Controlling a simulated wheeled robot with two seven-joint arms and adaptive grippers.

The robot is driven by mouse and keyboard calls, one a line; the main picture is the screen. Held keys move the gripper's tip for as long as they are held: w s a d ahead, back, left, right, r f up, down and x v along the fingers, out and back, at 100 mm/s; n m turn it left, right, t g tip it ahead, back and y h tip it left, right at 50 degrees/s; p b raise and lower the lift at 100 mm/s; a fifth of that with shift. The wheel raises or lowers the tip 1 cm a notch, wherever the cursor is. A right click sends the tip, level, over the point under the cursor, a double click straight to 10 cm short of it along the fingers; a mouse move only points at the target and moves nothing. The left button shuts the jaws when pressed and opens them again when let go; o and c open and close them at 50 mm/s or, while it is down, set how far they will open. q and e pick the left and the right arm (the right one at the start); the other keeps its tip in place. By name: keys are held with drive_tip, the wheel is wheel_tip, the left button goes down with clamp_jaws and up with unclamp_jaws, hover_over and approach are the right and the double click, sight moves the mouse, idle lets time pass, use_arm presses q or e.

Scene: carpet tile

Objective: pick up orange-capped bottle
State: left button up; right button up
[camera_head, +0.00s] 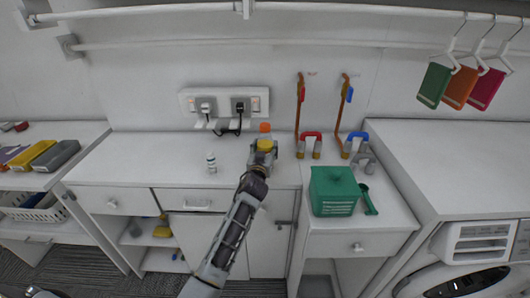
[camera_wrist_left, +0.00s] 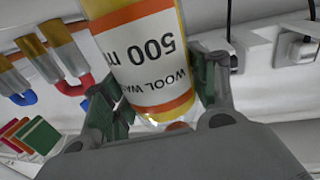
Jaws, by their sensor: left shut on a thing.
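The orange-capped bottle (camera_head: 265,128) stands at the back of the white counter in the head view, its orange cap and a yellow part showing above my gripper. In the left wrist view the bottle (camera_wrist_left: 145,60) has a white label with orange bands reading "500 m" and "WOOL WA", upside down. My left gripper (camera_head: 263,148) is shut on the bottle, with a green-padded finger on each side of it in the wrist view. The lower part of the bottle is hidden behind the gripper in the head view.
A wall socket with plugs (camera_head: 224,104) is behind. Right are red and blue-handled items (camera_head: 310,144), a green box (camera_head: 333,190) and a green scoop (camera_head: 368,200). The counter's left part is clear.

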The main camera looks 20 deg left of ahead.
sight(264, 127)
use_arm(q)
drive_tip(key=shift+r, duration=0.2)
drive_tip(key=shift+r, duration=4.9)
